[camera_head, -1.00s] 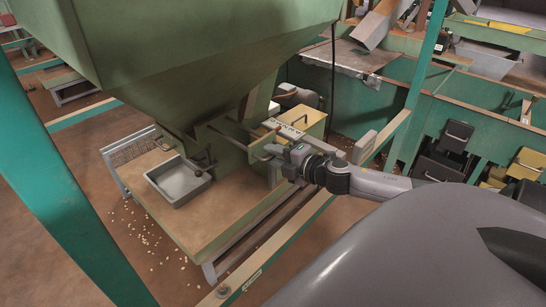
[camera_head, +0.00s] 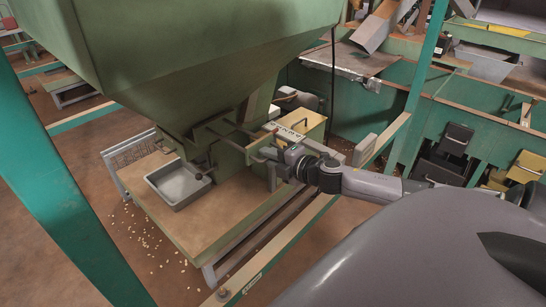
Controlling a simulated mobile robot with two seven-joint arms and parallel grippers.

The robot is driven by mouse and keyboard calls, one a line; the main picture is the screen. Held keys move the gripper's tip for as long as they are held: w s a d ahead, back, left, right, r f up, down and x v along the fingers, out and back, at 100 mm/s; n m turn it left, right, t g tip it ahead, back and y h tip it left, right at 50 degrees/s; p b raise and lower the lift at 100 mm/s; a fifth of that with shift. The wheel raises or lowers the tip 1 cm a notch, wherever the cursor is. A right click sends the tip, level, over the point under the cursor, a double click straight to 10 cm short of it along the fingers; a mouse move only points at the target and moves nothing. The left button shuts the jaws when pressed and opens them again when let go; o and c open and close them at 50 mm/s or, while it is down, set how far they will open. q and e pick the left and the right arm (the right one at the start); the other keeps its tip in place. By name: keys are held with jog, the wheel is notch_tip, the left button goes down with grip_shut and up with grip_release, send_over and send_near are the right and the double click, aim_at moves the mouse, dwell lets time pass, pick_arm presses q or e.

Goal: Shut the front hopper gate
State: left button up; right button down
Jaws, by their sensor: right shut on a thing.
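The front hopper (camera_head: 190,60) is a large green funnel that narrows to a chute above a wooden-topped bench. Its gate assembly (camera_head: 222,135) sits at the chute's foot, with green rails and a handle projecting to the right. My right gripper (camera_head: 266,152) reaches in from the right and is shut on the gate handle. The fingers are small in view and partly merge with the handle and rails. How far the gate plate covers the outlet is hidden. A grey tray (camera_head: 180,184) stands on the bench below the chute. My left gripper is out of view.
A yellowish box (camera_head: 305,122) stands just behind my right gripper. Green posts rise at the left (camera_head: 60,185) and right (camera_head: 419,80). A low green rail (camera_head: 270,262) runs in front of the bench. Nuts (camera_head: 150,242) lie scattered on the floor.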

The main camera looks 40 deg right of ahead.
aim_at(258, 149)
jog(key=x, duration=0.2)
jog(key=p+x, duration=0.1)
jog(key=x, duration=0.1)
jog(key=shift+r, duration=0.45)
jog(key=shift+w+d+r, duration=0.1)
jog(key=c, duration=1.4)
grip_release()
jog(key=shift+w, duration=0.1)
jog(key=shift+o, duration=0.3)
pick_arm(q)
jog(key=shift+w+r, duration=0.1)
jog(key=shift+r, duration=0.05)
pick_arm(e)
jog(key=p+v, duration=0.1)
jog(key=v, duration=0.3)
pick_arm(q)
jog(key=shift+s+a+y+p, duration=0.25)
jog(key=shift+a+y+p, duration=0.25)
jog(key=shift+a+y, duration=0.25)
pick_arm(e)
jog(key=shift+v, duration=1.5)
